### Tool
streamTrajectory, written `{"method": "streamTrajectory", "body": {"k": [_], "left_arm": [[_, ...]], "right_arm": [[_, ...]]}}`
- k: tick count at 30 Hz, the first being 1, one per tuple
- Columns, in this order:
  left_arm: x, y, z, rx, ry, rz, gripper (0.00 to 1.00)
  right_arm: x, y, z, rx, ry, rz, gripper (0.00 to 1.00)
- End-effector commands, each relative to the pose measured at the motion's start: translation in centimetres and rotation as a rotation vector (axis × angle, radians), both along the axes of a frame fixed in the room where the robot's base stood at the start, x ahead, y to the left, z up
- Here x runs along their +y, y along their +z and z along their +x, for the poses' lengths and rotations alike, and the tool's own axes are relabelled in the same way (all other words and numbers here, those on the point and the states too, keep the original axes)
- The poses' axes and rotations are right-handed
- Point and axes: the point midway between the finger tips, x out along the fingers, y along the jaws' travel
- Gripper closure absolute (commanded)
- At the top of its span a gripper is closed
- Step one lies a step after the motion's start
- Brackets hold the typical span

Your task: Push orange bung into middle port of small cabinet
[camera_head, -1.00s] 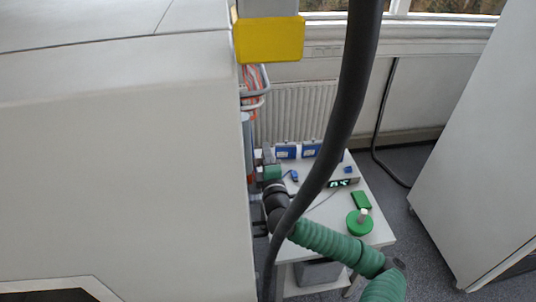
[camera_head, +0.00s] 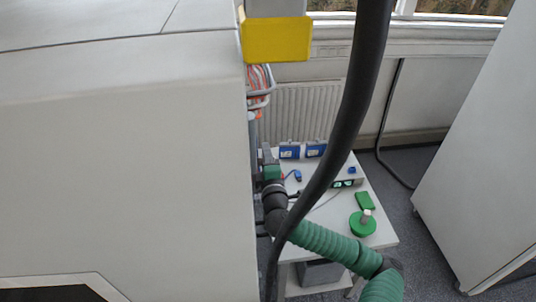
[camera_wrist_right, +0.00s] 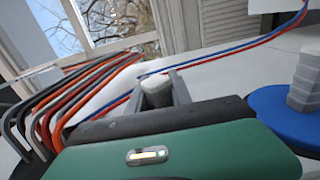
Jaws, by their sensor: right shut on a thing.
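My right gripper (camera_wrist_right: 157,92) is shut on a pale grey knob (camera_wrist_right: 156,84) in the right wrist view. What the knob belongs to is hidden, and I see no orange disc on it. In the head view the green gripper body (camera_head: 270,171) is beside the right edge of a large white cabinet (camera_head: 120,170), above the left side of a small table. Its fingertips are hidden there. I cannot make out the middle port. My left gripper is not in view.
A white table (camera_head: 325,225) holds a green disc with a pale knob (camera_head: 362,223) and a green box (camera_head: 365,201). In the wrist view, a blue disc (camera_wrist_right: 268,105) with a grey knob is at right. Orange, red and black cables (camera_wrist_right: 65,105) loop close at left.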

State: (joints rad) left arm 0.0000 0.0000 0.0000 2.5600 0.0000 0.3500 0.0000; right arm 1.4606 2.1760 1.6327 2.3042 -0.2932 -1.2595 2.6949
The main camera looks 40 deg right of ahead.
Motion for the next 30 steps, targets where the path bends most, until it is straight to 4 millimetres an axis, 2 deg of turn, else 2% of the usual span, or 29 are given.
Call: {"method": "streamTrajectory", "body": {"k": [3, 4, 9, 16, 27, 30], "left_arm": [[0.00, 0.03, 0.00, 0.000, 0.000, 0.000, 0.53], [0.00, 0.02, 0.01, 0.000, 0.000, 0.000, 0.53], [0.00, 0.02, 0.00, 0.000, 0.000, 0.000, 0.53], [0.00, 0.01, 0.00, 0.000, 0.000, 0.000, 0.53], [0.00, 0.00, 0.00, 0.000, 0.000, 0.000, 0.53], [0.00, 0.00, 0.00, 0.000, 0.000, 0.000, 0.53]], "right_arm": [[0.18, 0.11, 0.09, -0.002, 0.000, 0.000, 1.00], [0.16, 0.11, 0.09, -0.002, -0.001, 0.000, 0.72], [0.16, 0.08, 0.09, -0.002, 0.000, 0.000, 0.49], [0.16, 0.02, 0.13, -0.001, 0.000, 0.000, 0.49], [0.15, -0.03, 0.12, 0.000, 0.000, 0.001, 0.01], [0.15, -0.02, 0.12, 0.000, 0.000, 0.001, 0.00]]}}
